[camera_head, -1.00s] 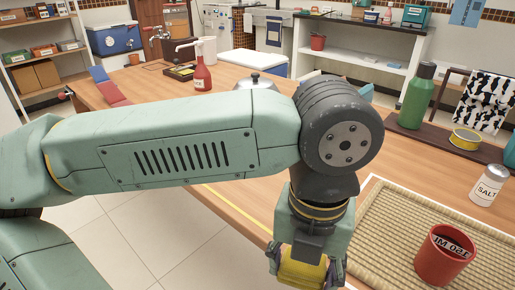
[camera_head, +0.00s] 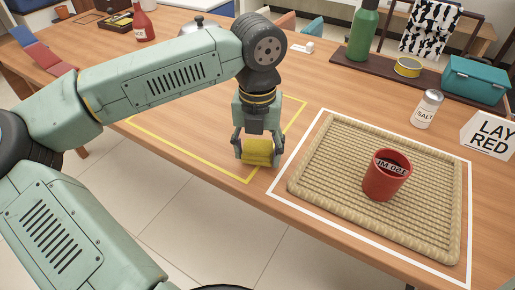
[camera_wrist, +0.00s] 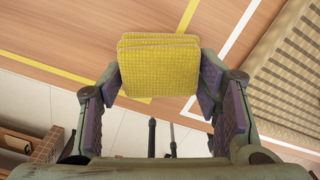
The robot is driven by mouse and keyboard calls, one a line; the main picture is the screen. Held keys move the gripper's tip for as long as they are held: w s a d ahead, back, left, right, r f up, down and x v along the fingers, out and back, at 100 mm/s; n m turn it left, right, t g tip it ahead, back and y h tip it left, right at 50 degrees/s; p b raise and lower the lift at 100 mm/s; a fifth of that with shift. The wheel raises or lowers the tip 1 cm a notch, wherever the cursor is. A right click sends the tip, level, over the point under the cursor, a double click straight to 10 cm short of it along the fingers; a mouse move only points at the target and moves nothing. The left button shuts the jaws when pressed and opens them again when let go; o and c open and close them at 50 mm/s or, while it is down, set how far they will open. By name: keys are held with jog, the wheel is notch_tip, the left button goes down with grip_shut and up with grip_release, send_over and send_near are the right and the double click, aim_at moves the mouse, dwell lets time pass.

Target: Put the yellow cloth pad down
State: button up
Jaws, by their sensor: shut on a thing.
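The yellow cloth pad (camera_head: 258,152) is folded and held between the fingers of my gripper (camera_head: 257,146). In the wrist view the pad (camera_wrist: 158,68) sits between the purple finger pads of my gripper (camera_wrist: 160,82), which is shut on it. The pad is near the table's front edge, by the near right part of a yellow outlined area (camera_head: 215,168). I cannot tell whether it touches the table.
Right of the gripper, a woven mat (camera_head: 330,180) lies inside a white outline and bears a red cup (camera_head: 385,178). A salt can (camera_head: 427,108), a sign (camera_head: 488,135) and a green bottle (camera_head: 363,35) stand behind. The table inside the yellow outline is mostly clear.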

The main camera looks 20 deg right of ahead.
aim_at(258, 148)
jog(key=shift+f, duration=0.35)
jog(key=shift+f+b, duration=0.2)
jog(key=shift+b, duration=0.1)
jog(key=o, duration=1.1)
jog(key=shift+r, duration=0.1)
jog(key=shift+o, duration=0.2)
jog(key=shift+r+p, duration=0.3)
jog(key=shift+p, duration=0.15)
notch_tip(258, 148, up, 12)
jog(key=b, duration=0.1)
jog(key=shift+f, duration=0.15)
